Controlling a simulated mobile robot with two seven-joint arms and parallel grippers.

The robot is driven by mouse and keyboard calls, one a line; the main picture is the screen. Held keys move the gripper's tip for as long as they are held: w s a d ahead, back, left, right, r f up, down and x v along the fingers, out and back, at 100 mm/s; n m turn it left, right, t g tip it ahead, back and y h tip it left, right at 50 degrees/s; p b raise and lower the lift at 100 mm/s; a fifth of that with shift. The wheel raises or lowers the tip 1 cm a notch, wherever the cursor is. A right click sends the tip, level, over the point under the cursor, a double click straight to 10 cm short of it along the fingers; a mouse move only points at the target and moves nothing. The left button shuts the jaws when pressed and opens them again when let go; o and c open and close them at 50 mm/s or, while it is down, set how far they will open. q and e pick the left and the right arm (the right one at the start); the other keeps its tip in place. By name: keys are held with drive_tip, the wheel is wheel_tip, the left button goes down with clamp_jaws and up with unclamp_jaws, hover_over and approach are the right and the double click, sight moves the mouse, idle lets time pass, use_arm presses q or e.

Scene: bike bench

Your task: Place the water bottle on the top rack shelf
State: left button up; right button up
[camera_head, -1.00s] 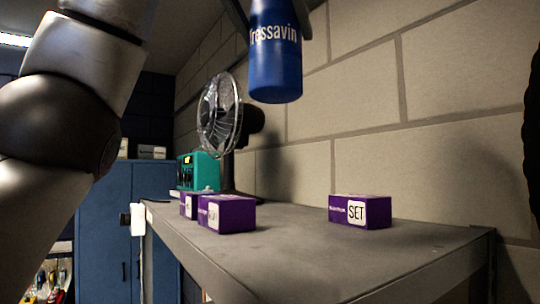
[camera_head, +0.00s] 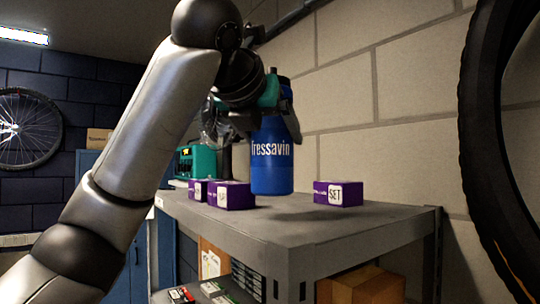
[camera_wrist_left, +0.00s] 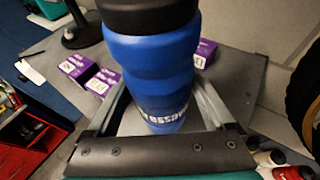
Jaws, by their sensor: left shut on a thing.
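The blue water bottle (camera_head: 271,168) with white lettering stands upright over the top rack shelf (camera_head: 370,228), behind the purple boxes. My left gripper (camera_head: 262,112) is shut around its upper part. In the left wrist view the bottle (camera_wrist_left: 150,62), with its black cap, sits between the gripper's two fingers (camera_wrist_left: 160,100). The bottle's base is near the shelf surface; I cannot tell whether it touches. My right gripper is not in view.
Two purple boxes (camera_head: 232,196) stand left of the bottle and another purple box (camera_head: 338,193) stands right. A teal device (camera_head: 196,161) is at the far left. A tyre (camera_head: 490,130) hangs at the right. The front shelf surface is clear.

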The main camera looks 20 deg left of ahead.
sight(271, 155)
use_arm(q)
wheel_tip(271, 155, down, 3)
drive_tip(key=shift+f, duration=0.1)
drive_tip(key=shift+s+f, duration=0.15)
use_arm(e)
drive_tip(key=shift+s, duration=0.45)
use_arm(q)
drive_tip(key=shift+w+f, duration=0.1)
drive_tip(key=shift+w, duration=0.1)
drive_tip(key=o, duration=1.1)
drive_tip(key=shift+f, duration=0.1)
drive_tip(key=shift+o, duration=0.2)
drive_tip(key=shift+r, duration=0.2)
drive_tip(key=b+v, duration=0.3)
drive_tip(key=v, duration=0.9)
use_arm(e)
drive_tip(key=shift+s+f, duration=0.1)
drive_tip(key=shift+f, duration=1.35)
